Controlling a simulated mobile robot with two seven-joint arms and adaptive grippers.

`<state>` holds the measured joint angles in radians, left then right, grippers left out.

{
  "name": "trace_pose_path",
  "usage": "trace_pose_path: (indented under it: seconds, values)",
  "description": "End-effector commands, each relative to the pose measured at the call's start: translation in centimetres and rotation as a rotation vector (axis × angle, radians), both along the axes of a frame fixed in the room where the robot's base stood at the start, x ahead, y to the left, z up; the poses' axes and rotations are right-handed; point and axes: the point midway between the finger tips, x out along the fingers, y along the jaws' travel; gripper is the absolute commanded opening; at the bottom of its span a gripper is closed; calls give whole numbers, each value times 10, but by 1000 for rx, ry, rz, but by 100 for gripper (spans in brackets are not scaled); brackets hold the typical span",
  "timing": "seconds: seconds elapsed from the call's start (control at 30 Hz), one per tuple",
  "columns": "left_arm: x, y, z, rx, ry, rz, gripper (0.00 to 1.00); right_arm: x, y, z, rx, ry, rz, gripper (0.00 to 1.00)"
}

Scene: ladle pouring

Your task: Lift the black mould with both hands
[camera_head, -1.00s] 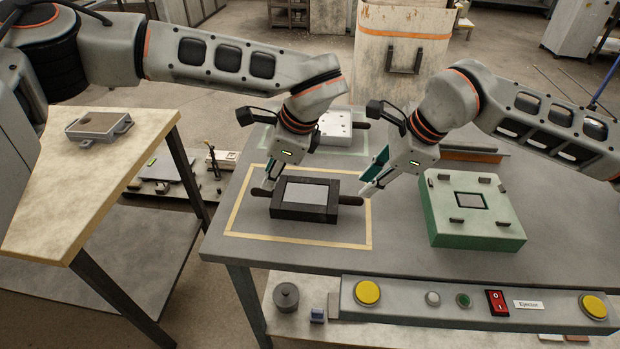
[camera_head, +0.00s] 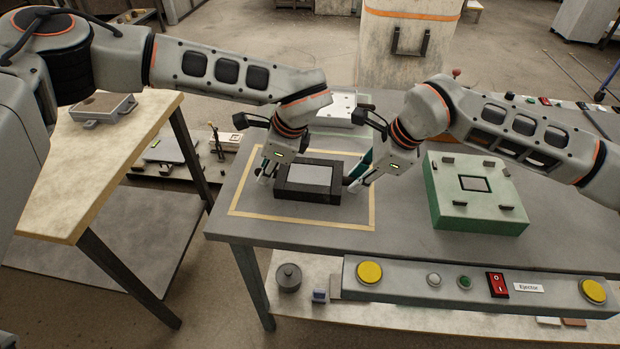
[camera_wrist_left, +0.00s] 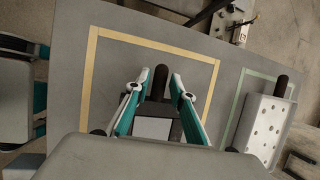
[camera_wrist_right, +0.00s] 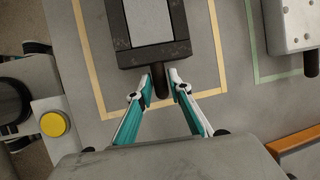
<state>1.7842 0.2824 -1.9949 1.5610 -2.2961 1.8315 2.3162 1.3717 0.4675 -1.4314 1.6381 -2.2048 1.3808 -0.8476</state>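The black mould (camera_head: 293,195), a dark block with a pale grey plate in its top, lies flat on the table inside a yellow taped outline (camera_head: 262,217). A dark handle sticks out at each end. My left gripper (camera_head: 266,177) is at the left end; in the left wrist view its fingers stand on both sides of one handle (camera_wrist_left: 160,82). My right gripper (camera_head: 354,183) is at the right end; in the right wrist view its fingers flank the other handle (camera_wrist_right: 161,84). Both look open, with narrow gaps beside the handles. The fingers partly hide the handles in the head view.
A green mould block (camera_head: 475,208) stands to the right on the table. A white block with holes (camera_head: 338,108) lies behind, partly hidden by my arms. A button panel (camera_head: 450,284) runs along the front edge. A side table (camera_head: 85,185) stands at the left.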

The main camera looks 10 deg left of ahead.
Motion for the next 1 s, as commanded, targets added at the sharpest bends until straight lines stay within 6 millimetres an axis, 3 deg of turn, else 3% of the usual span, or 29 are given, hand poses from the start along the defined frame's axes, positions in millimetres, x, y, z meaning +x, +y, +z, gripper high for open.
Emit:
trace_pose_path:
  seconds: [0.4, 0.5, 1.0]
  values:
    - [2, 3, -6, -1, -1, 0, 23, 1, 3, -6, 0, 0, 1, 19]
    - [2, 3, -6, -1, -1, 0, 0, 1, 3, -6, 0, 0, 1, 0]
    - [3, 2, 0, -1, -8, 0, 0, 2, 4, 0, 2, -7, 1, 0]
